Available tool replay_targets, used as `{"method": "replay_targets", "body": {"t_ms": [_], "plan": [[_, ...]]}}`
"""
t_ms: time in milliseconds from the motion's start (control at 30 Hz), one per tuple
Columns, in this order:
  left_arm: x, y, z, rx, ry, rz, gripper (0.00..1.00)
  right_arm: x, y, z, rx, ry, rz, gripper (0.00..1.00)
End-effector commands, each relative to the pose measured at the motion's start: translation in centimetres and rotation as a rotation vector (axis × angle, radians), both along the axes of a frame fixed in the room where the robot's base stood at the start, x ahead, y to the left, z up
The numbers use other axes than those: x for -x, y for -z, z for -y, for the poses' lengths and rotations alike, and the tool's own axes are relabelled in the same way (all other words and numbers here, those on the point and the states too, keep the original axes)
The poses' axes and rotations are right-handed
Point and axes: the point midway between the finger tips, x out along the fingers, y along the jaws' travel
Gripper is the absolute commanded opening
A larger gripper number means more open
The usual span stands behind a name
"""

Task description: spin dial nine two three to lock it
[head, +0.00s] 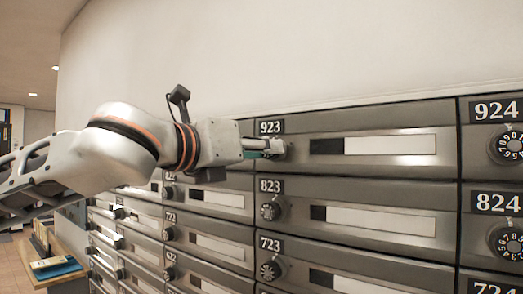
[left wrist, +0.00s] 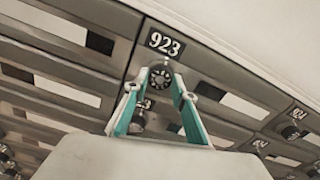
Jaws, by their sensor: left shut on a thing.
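The box marked 923 (head: 390,147) is in the top row of the metal mailbox wall, with its door flush with its neighbours. Its dial (head: 279,148) sits just under the number plate, partly covered by my fingers in the head view. In the left wrist view the dial (left wrist: 161,77) is round and dark with light marks. My left gripper (head: 266,149) has its teal-lined fingers on either side of the dial, shut on it. The wrist view shows the fingertips (left wrist: 158,84) at the dial's sides. My right gripper is in neither view.
Box 823's dial (head: 270,209) is straight below and box 924's dial (head: 508,145) is to the right. Plain wall (head: 300,50) is above the boxes. A wooden ledge (head: 62,273) with a blue item on it stands at lower left.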

Motion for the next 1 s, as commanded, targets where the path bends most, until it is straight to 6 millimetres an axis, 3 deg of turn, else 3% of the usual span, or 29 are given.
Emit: {"method": "replay_targets", "body": {"t_ms": [567,600,633,1000], "plan": [[0.0,0.12,0.03,-0.027,0.0,0.017,0.04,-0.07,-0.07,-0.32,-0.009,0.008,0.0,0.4],[0.0,0.13,0.03,-0.027,0.0,0.017,0.33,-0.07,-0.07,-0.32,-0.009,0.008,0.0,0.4],[0.0,0.13,0.03,-0.027,0.0,0.017,0.41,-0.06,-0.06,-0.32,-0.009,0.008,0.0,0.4],[0.1,0.03,-0.07,-0.026,0.0,0.019,0.42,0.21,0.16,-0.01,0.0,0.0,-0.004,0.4]]}}
